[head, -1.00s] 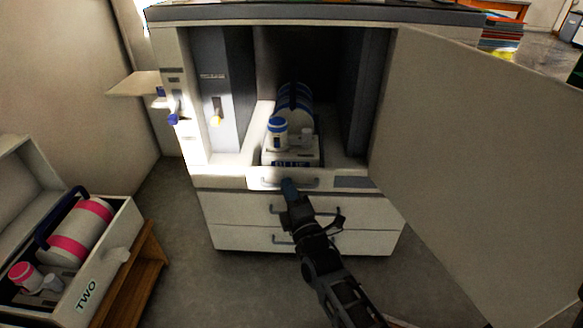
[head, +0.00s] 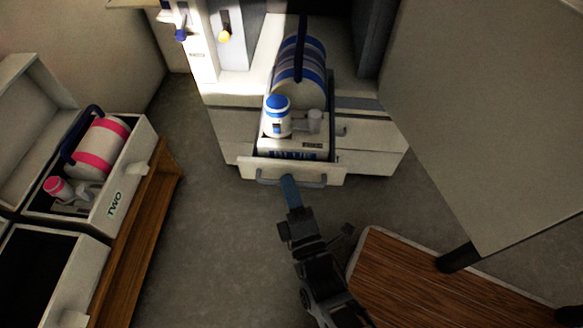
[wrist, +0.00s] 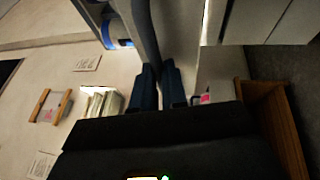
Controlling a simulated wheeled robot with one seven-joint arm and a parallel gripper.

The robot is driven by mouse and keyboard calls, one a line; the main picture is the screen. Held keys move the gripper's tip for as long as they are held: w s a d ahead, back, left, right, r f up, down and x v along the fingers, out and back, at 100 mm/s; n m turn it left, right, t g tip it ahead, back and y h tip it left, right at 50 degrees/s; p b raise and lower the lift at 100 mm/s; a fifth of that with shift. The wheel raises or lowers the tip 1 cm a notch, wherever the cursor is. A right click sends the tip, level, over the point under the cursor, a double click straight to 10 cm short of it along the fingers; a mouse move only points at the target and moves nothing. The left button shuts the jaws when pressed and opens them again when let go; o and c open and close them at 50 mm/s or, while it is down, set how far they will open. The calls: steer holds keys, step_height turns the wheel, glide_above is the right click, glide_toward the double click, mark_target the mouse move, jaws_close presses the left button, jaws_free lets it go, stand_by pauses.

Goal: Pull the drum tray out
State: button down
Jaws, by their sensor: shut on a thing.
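The drum tray (head: 243,166) is slid out of the cabinet toward me in the head view. It carries a white drum with blue bands (head: 312,92) and a dark handle, and a small blue-capped bottle (head: 277,122). My gripper (head: 289,184) is at the bar handle (head: 313,184) on the tray's front, shut on it. In the wrist view my two dark fingers (wrist: 158,82) close around the grey handle bar (wrist: 146,35). How much of the tray is still inside the cabinet is partly hidden by the drum.
The cabinet's open door (head: 480,110) stands to the right. At left, a box marked TWO (head: 128,190) with a pink-banded drum sits on a wooden bench (head: 160,185). A wood-topped surface (head: 400,280) is at lower right. Bare floor (head: 200,240) lies between.

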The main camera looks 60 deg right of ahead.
steer(key=shift+s+a, duration=0.25)
steer(key=shift+a, duration=0.25)
steer(key=c, duration=1.2)
jaws_free()
steer(key=shift+o, duration=0.2)
